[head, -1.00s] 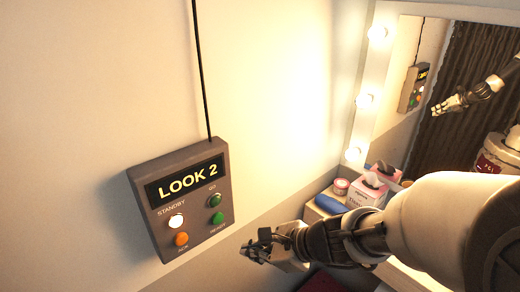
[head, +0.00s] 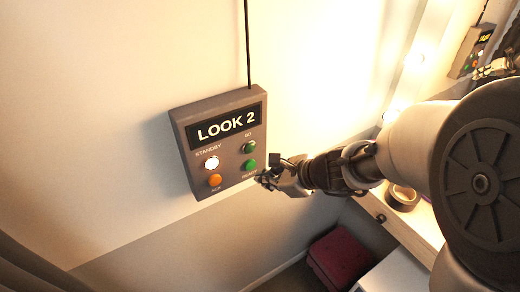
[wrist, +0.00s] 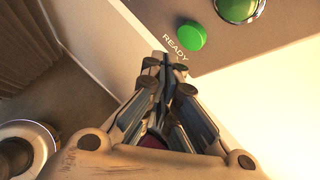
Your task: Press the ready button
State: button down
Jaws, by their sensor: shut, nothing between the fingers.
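A grey cue box with a lit "LOOK 2" display (head: 226,128) is mounted on the wall. The ready button (head: 248,164) is the lower green one, at the box's lower right, with its label under it. In the wrist view, the green ready button (wrist: 193,36) is beside the word READY, just beyond my fingertips. My gripper (head: 263,180) is shut and empty, by the box's lower right corner. In the wrist view, my gripper (wrist: 168,64) has its fingertips below the READY label. I cannot tell how far they are from the box face.
A green go button (head: 250,146), a lit white standby button (head: 211,163) and an orange button (head: 215,180) share the box. A black cable (head: 247,45) runs up from it. A counter with a tape roll (head: 403,195) stands right; a dark red stool (head: 340,258) is below.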

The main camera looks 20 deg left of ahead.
jog(key=shift+w+a, duration=0.55)
jog(key=shift+a, duration=0.15)
jog(key=shift+a, duration=0.1)
dwell(0.9)
jog(key=shift+w+a, duration=0.2)
jog(key=shift+w, duration=0.05)
jog(key=shift+w+a, duration=0.3)
jog(key=shift+a, duration=0.05)
dwell(0.7)
dwell(0.3)
jog(key=shift+s+d, duration=0.6)
jog(key=shift+d, duration=0.05)
jog(key=shift+s+d+b, duration=0.85)
jog(key=shift+s+d, duration=0.75)
jog(key=shift+d, duration=0.3)
